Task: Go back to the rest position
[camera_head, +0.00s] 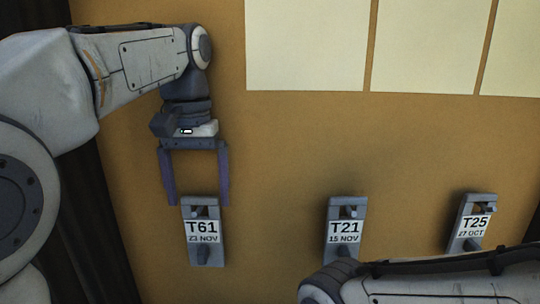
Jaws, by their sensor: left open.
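My left gripper (197,190) hangs from the arm coming in at the upper left. Its two dark fingers are spread apart and point down. The grey holder labelled T61, 23 NOV (203,231) lies just below the fingertips, with its top edge between them in the picture. I cannot tell whether the fingers touch it. My right arm (440,283) crosses the bottom right corner; its gripper is outside the view.
Two similar grey holders, T21, 15 NOV (345,230) and T25, 27 OCT (470,225), sit to the right on the brown board (290,150). My right arm partly covers T21's lower end. Pale sheets (306,45) are at the top right.

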